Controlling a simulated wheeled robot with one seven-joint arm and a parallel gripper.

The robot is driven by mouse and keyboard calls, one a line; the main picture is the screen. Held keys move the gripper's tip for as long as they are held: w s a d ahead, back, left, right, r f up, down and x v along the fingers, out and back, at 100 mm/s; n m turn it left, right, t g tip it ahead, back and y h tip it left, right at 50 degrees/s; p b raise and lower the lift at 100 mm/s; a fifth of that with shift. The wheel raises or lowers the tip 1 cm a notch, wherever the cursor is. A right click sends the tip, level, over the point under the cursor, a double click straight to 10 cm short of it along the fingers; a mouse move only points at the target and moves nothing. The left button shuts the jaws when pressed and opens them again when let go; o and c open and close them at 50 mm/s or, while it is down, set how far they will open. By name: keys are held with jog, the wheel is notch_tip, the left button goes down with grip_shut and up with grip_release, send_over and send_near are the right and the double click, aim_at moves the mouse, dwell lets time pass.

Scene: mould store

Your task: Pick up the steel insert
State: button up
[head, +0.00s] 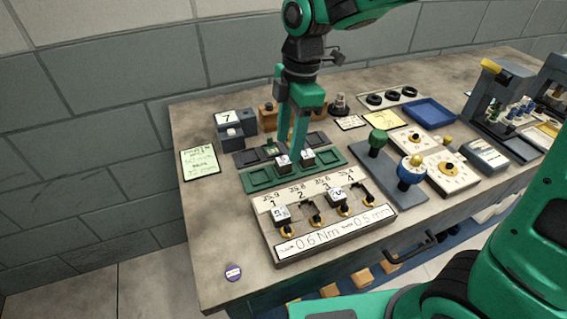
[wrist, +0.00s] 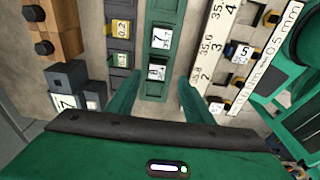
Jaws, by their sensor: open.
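Small steel-coloured blocks with white numbered labels are in view; I cannot tell which one is the steel insert. Two sit in the green tray (head: 258,181): one nearer block (head: 283,160) and one farther right (head: 308,157). In the wrist view, one block (wrist: 157,71) lies between and just ahead of my fingertips, and another (wrist: 161,38) lies farther along the tray. My gripper (head: 291,152) points down over the tray, open and empty, its fingers partly covering the tray in the head view. Two more labelled blocks (head: 281,213) (head: 337,195) sit on the numbered board (head: 320,240).
A dark tray (head: 246,158) with a green-labelled piece lies behind the green tray. A grey block marked 7 (head: 235,125) stands to the left. Green and blue knobs (head: 411,170) stand to the right, close to the trays.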

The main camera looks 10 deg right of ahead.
aim_at(283, 160)
jog(key=shift+w+a+f, duration=0.1)
jog(key=shift+a+f, duration=0.05)
jog(key=shift+f, duration=0.7)
jog(key=shift+w+a+f, duration=0.1)
jog(key=shift+a+f, duration=0.1)
jog(key=shift+f, duration=0.65)
jog(key=shift+a+f, duration=0.15)
jog(key=shift+f, duration=0.7)
grip_shut()
